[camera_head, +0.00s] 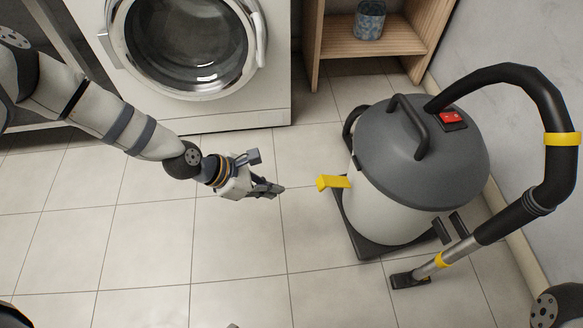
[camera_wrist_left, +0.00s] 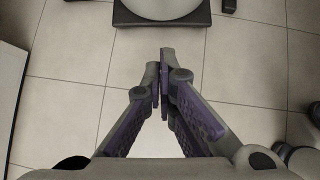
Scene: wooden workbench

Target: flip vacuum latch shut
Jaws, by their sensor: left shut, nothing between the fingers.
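The vacuum (camera_head: 385,205) stands on the tiled floor at the right, with a grey lid (camera_head: 385,145) and a light drum. A yellow latch (camera_head: 333,182) sticks out from the left side of the drum, towards my left gripper. My left gripper (camera_head: 280,189) is shut and empty, in the air to the left of the latch and apart from it. In the left wrist view its fingertips (camera_wrist_left: 165,55) are together, and the vacuum's dark base (camera_wrist_left: 160,20) shows at the top. The latch cannot be made out there. My right gripper does not clearly show.
A washing machine (camera_head: 270,95) stands behind my left arm. A wooden shelf (camera_head: 372,45) with a patterned container (camera_head: 370,19) is at the back. The vacuum's black hose (camera_head: 553,105) and floor nozzle (camera_head: 408,279) are at the right. The floor (camera_head: 235,255) in front is clear.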

